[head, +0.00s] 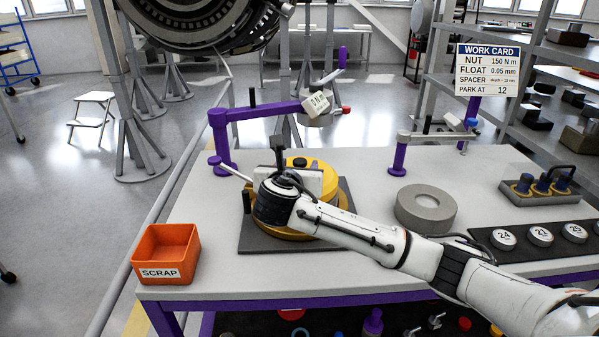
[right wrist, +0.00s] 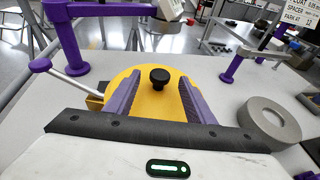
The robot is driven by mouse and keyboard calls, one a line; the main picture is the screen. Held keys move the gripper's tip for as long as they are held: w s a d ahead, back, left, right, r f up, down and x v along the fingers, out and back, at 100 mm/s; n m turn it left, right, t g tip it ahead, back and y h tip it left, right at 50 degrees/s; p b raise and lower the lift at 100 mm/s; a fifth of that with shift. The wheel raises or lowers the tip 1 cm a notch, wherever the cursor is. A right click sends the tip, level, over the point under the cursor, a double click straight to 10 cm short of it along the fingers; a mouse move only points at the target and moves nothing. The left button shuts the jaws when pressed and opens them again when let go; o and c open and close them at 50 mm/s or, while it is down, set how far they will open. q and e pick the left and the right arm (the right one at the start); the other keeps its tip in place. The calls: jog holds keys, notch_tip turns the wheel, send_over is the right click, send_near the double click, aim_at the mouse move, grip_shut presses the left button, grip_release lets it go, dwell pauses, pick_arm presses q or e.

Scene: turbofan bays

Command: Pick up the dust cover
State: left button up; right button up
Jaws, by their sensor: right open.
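The dust cover (head: 322,174) is a round yellow disc on the dark square plate on the table, partly hidden by my right arm in the head view. In the right wrist view the yellow cover (right wrist: 150,112) has a black knob (right wrist: 160,78) at its middle. My right gripper (right wrist: 159,86) is open, with its two purple fingers apart over the cover, one on each side of the knob. Nothing is seen held, and I cannot tell whether the fingers touch the cover. My left gripper is not in view.
A purple arm (head: 262,112) with a handle reaches over behind the cover. An orange scrap bin (head: 166,252) stands at the left table corner. A grey ring (head: 426,208) lies to the right, beyond it a tray with numbered discs (head: 503,240). The table between is mostly clear.

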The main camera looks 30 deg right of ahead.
aim_at(299, 165)
jog(key=x, duration=0.4)
jog(key=shift+f, duration=0.1)
jog(key=c, duration=1.2)
